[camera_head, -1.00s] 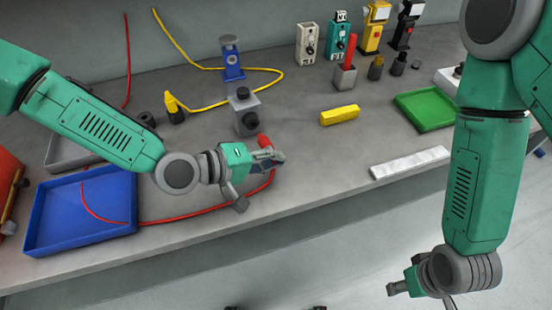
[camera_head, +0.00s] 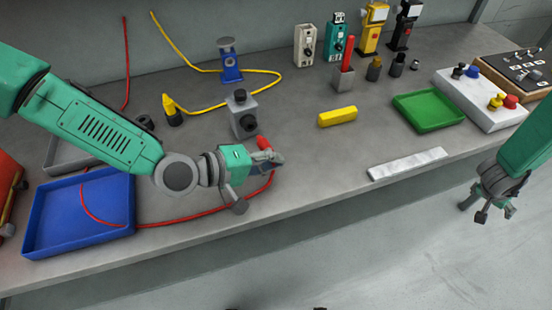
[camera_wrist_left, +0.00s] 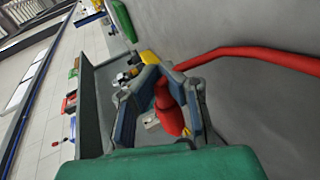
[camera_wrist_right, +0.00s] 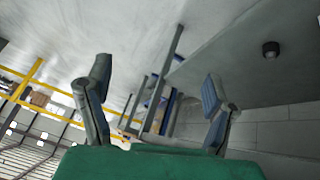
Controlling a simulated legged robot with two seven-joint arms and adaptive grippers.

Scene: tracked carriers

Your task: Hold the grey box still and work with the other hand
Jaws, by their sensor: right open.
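The grey box (camera_head: 240,104) stands on the bench, with a dark round socket on its front and a dark round part on top. My left gripper (camera_head: 268,158) is in front of it and slightly to the right, apart from it. It is shut on a red plug (camera_head: 263,142), which shows between the fingers in the left wrist view (camera_wrist_left: 168,108). A red cable (camera_head: 210,212) curves from there to the left. My right gripper (camera_head: 490,210) is open and empty, off the bench's front edge at the right; its spread fingers show in the right wrist view (camera_wrist_right: 157,84).
A blue tray (camera_head: 40,222) is at left, with the red cable crossing it. A yellow block (camera_head: 338,117), green tray (camera_head: 430,110) and white strip (camera_head: 408,164) lie right of the box. A blue stand (camera_head: 230,68) and yellow cable (camera_head: 205,108) are behind. Button panels (camera_head: 480,98) stand at far right.

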